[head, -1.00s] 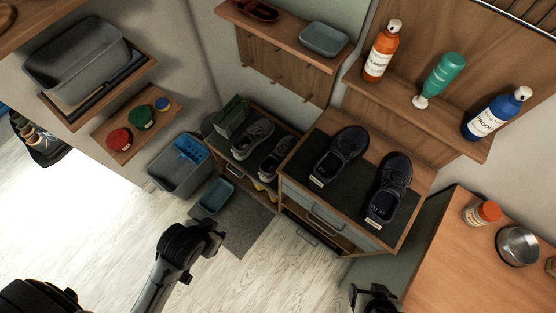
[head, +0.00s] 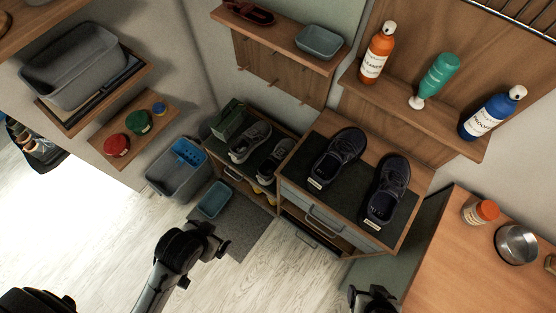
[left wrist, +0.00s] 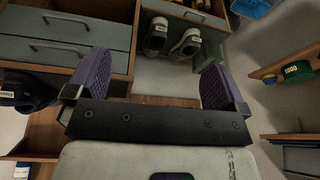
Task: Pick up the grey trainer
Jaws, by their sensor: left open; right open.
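A pair of grey trainers stands on a dark mat on the low cabinet, one (head: 249,142) at left and one (head: 273,163) at right in the head view. In the left wrist view they show at the top, one (left wrist: 156,37) beside the other (left wrist: 186,43), beyond the fingertips. My left gripper (head: 217,242) is open, in front of the low cabinet and apart from the trainers; its two purple pads show in the left wrist view (left wrist: 157,75) with nothing between them. My right gripper (head: 372,297) is open at the bottom edge, partly cut off.
Two dark shoes (head: 336,157) stand on the taller drawer cabinet (head: 315,212) to the right. A grey bin (head: 173,178) and a blue tray (head: 214,199) are at left. Bottles line the shelf (head: 432,125) above.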

